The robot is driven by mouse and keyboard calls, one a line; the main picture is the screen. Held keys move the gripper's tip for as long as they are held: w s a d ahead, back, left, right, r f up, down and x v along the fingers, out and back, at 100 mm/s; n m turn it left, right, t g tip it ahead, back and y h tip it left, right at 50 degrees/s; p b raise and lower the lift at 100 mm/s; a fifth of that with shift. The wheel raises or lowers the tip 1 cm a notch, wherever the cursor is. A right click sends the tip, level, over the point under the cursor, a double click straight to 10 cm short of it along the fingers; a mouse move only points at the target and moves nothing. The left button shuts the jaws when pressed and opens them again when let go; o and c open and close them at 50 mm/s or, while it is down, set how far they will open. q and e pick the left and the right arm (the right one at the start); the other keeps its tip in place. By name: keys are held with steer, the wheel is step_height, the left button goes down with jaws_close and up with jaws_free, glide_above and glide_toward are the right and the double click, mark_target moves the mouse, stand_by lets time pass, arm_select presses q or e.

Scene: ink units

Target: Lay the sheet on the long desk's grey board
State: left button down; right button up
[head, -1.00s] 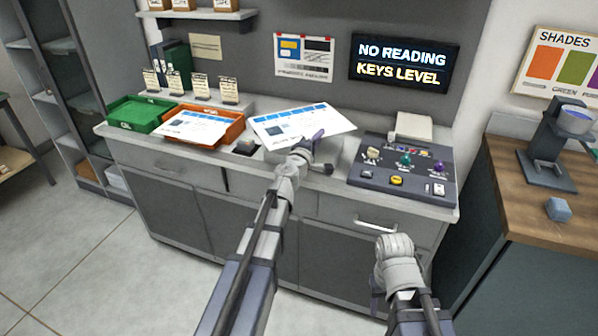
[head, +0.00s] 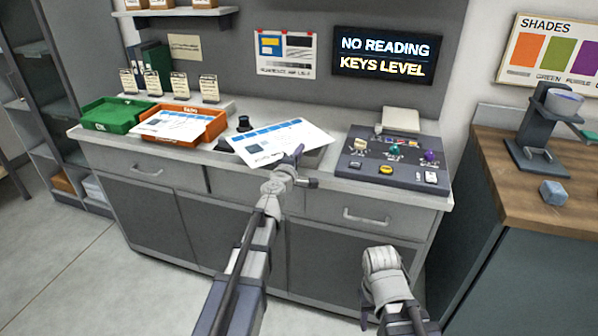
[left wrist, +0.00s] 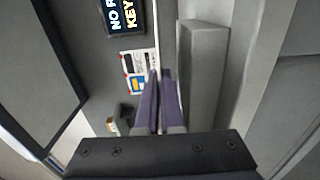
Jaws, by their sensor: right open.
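The sheet (head: 272,141) is white with a blue printed band. It is tilted above the counter in the head view. My left gripper (head: 297,157) is shut on its near edge. In the left wrist view, the dark purple fingers (left wrist: 160,98) are close together, with a thin pale line beyond them that looks like the sheet edge-on. My right gripper (head: 369,316) is empty, low in front of the cabinet; its fingers are partly hidden by its wrist. I cannot tell which surface is the grey board; a pale grey surface (head: 314,158) shows partly behind the sheet.
The counter (head: 140,150) bears a green tray (head: 112,121), an orange tray (head: 214,127) with another printed sheet (head: 172,125), and a control panel (head: 392,165) with knobs.

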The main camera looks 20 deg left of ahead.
arm_select(q)
steer(key=shift+f, duration=0.15)
step_height(320, 180, down, 4)
steer(key=b, duration=0.3)
steer(key=shift+b, duration=0.4)
steer(key=shift+r, duration=0.2)
steer(key=shift+f, duration=0.15)
steer(key=c, duration=1.5)
jaws_free()
steer(key=o, duration=0.4)
steer(key=shift+o, duration=0.2)
